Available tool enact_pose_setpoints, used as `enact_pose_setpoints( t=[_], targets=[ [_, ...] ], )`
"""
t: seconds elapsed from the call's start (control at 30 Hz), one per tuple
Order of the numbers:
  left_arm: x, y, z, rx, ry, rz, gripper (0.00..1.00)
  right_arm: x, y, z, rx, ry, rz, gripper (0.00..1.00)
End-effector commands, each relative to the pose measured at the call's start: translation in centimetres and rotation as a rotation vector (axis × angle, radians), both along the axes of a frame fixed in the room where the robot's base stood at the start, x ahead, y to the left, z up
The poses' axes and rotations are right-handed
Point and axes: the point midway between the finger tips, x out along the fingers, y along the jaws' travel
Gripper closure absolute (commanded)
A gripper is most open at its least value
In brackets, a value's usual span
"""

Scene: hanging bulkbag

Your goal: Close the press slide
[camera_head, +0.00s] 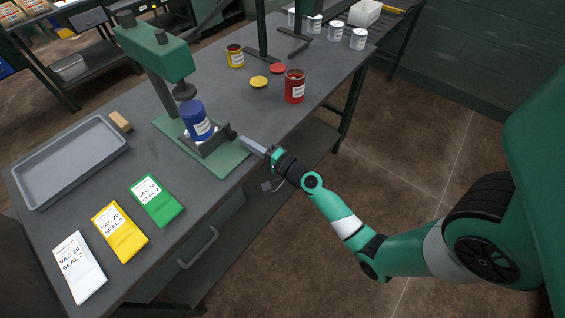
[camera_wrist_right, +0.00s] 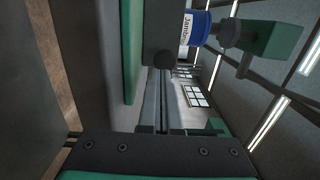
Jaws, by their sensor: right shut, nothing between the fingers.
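The green press (camera_head: 155,50) stands on a green base plate (camera_head: 226,162) on the bench. Its dark slide (camera_head: 213,143) holds a blue can (camera_head: 196,124) and sits below and slightly right of the press's round ram pad (camera_head: 185,91). A round dark knob (camera_wrist_right: 165,60) is on the near end of the slide. My right gripper (camera_head: 247,142) is shut and empty, its fingertips at the knob; in the right wrist view (camera_wrist_right: 157,78) they seem to touch or nearly touch it. The blue can also shows in the wrist view (camera_wrist_right: 198,28). My left gripper is out of view.
A grey tray (camera_head: 70,165), a tan block (camera_head: 120,121) and white, yellow and green packets (camera_head: 156,199) lie on the left of the bench. A red can (camera_head: 295,86), a yellow can (camera_head: 235,56) and loose lids (camera_head: 259,82) stand behind. Bench handles (camera_head: 198,249) project at the front.

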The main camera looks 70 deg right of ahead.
Motion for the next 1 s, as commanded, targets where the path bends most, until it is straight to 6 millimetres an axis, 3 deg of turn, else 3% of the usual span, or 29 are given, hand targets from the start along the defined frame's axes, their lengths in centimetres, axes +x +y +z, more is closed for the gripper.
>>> enact_pose_setpoints(
  t=[0.07, 0.3, 0.43, 0.6, 1.0],
  targets=[
    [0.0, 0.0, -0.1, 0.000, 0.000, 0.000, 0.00, -1.0, 1.1, -0.4, 0.004, 0.006, 0.012, 1.00],
    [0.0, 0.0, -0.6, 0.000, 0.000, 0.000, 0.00, -7.2, 3.1, -0.7, 0.005, 0.005, 0.007, 1.00],
    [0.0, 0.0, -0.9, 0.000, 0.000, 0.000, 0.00, -9.2, 3.8, -0.7, 0.003, 0.005, 0.008, 1.00],
    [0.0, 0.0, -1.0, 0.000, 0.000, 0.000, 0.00, -10.2, 4.3, -0.5, 0.002, 0.004, 0.011, 1.00],
    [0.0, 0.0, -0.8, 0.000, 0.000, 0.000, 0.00, -10.0, 4.6, -0.4, 0.002, 0.004, 0.020, 1.00]
  ],
)
